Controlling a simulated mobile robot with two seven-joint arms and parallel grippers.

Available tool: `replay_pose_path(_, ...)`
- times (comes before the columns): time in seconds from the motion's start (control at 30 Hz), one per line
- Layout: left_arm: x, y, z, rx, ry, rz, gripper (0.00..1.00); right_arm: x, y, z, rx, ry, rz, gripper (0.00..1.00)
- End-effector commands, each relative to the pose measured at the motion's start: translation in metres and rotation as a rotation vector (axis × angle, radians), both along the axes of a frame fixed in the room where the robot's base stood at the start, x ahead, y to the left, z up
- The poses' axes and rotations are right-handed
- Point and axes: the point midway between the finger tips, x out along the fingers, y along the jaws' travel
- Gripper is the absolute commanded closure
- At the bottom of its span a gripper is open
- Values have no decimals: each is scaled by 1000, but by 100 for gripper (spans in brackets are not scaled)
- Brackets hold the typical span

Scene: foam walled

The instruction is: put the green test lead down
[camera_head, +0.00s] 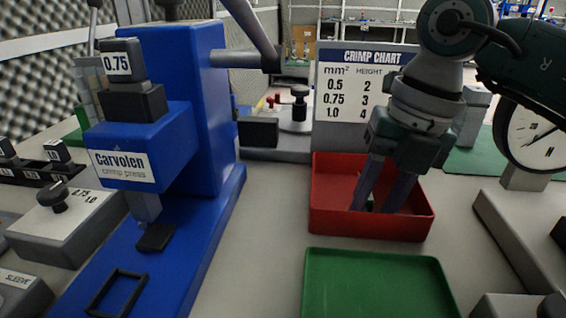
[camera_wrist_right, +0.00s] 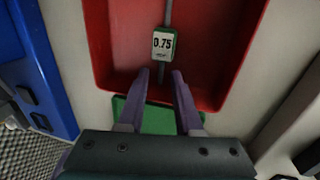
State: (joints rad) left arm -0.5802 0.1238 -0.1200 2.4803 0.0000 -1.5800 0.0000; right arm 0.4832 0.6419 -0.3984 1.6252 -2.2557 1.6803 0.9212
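The green test lead (camera_wrist_right: 163,43), a green-edged tag marked 0.75 with a grey stem, lies in the red tray (camera_head: 330,222). In the head view only a small dark green bit of it shows between the fingers. My right gripper (camera_head: 378,208) reaches down into the red tray, fingers spread. In the right wrist view its fingertips (camera_wrist_right: 161,72) stand apart just below the tag, with gaps on both sides of the lead's thin lower part. Whether the fingertips touch the tray floor is unclear. My left gripper is not in view.
A green tray (camera_head: 380,285) stands in front of the red one. The blue crimp press (camera_head: 205,110) is at left. A crimp chart (camera_head: 345,95) stands behind the red tray, a round dial (camera_head: 530,135) at right. Bare table lies between press and trays.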

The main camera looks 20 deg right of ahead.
Motion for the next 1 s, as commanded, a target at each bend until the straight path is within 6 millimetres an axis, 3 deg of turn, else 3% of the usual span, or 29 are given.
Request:
replay_pose_path(0.17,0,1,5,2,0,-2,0,-1,-4,17,-3,-2,-1,63)
replay_pose_path(0.6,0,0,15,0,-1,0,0,-10,-18,106,-2,-3,-1,63)
replay_pose_path(0.77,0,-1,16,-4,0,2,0,-12,-20,119,0,-1,-1,63)
replay_pose_path(1.0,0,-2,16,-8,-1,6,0,-12,-20,120,0,2,-1,63)
